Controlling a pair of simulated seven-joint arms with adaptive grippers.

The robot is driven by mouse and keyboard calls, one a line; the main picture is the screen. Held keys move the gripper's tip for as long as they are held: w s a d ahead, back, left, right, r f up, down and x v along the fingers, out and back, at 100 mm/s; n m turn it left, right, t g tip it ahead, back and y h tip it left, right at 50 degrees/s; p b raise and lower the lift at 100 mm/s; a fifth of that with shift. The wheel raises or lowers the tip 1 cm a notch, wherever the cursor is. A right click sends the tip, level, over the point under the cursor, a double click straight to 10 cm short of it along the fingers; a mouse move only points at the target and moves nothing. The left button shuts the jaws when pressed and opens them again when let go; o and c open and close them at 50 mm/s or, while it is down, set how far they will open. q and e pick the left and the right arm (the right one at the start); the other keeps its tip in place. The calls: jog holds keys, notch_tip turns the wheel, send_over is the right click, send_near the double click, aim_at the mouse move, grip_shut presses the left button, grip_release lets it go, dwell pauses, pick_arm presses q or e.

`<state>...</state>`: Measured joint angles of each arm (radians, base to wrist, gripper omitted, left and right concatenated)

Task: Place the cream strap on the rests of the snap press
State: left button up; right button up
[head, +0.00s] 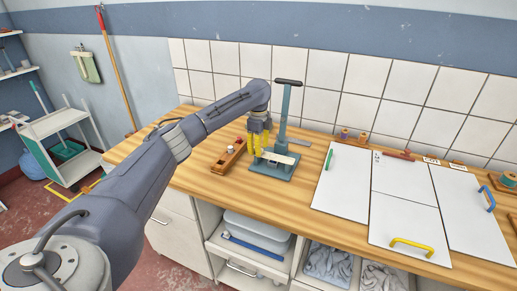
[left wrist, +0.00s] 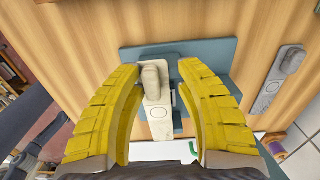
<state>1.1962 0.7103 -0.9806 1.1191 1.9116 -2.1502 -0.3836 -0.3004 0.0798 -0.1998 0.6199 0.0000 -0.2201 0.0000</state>
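The cream strap (head: 281,158) lies on the blue-grey snap press (head: 285,112), low over its base. In the left wrist view the strap (left wrist: 160,122) shows a round stud and a raised pale tab, and lies over the press base (left wrist: 215,52). I cannot tell whether it sits fully on both rests. My left gripper (head: 258,150) is at the left end of the strap, beside the press column. In the left wrist view its yellow fingers (left wrist: 160,72) are apart, with gaps on both sides of the tab. My right gripper is not in view.
White boards (head: 342,185) with coloured handles cover the bench to the right. The tiled wall is close behind.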

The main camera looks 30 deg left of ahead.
pick_arm(q)
notch_tip(320, 180, up, 12)
jog(key=shift+r, duration=0.15)
dwell(0.6)
